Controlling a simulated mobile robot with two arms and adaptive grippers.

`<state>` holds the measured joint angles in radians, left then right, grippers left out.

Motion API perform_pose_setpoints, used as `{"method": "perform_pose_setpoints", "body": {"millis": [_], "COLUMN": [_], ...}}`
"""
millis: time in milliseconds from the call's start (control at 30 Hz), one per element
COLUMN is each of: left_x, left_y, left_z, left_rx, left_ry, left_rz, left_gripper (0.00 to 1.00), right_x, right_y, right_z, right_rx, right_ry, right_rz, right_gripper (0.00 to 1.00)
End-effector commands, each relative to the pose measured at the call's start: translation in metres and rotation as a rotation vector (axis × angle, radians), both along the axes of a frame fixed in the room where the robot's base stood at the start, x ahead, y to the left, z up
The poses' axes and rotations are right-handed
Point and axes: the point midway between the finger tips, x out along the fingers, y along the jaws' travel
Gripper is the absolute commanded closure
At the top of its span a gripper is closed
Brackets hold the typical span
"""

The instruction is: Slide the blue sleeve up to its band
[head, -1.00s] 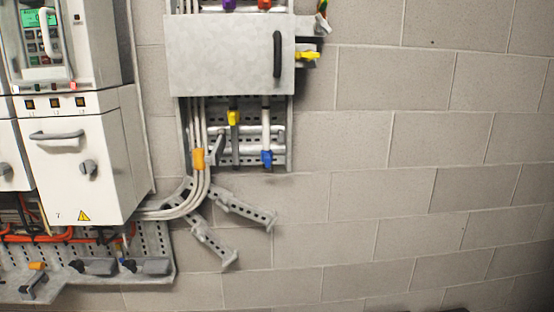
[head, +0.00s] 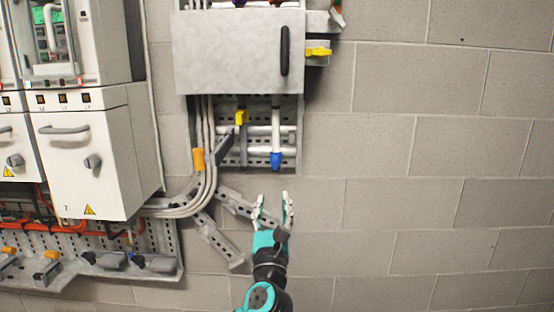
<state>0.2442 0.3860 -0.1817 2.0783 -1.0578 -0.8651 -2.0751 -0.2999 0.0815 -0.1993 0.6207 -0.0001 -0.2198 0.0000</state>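The blue sleeve (head: 276,159) sits at the lower end of a white vertical cable, below the grey metal box. A paler band across the cable cannot be made out clearly at this size.
A grey box (head: 238,52) with a black handle is above the sleeve. A yellow sleeve (head: 241,118) and an orange clip (head: 198,159) are to its left. Angled perforated brackets (head: 220,240) stick out beside my gripper. The block wall at right is clear.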

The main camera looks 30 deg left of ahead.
Motion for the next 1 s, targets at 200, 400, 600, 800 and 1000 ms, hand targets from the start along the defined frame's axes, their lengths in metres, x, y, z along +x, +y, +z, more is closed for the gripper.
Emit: {"method": "perform_pose_setpoints", "body": {"millis": [200,400,600,800,1000], "left_x": [0.037,0.072,0.102,0.118,0.122], "left_y": [0.024,0.045,0.063,0.073,0.075], "left_z": [0.022,0.039,0.052,0.057,0.058], "left_rx": [-0.002,-0.004,-0.006,-0.005,-0.006], "left_ry": [0.0,0.0,0.0,0.001,0.001], "left_rz": [0.002,0.0,-0.001,-0.002,-0.003], "left_gripper": [0.62,0.62,0.62,0.62,0.62], "right_x": [-0.003,-0.002,-0.002,-0.002,-0.002], "right_y": [0.0,0.001,0.002,0.003,0.003], "right_z": [0.016,0.026,0.034,0.037,0.037], "right_rx": [0.0,0.0,0.002,0.003,0.003], "right_ry": [0.004,0.004,0.004,0.004,0.003], "right_rz": [0.0,0.0,0.0,0.0,0.0], "right_gripper": [1.0,1.0,1.0,1.0,1.0]}}
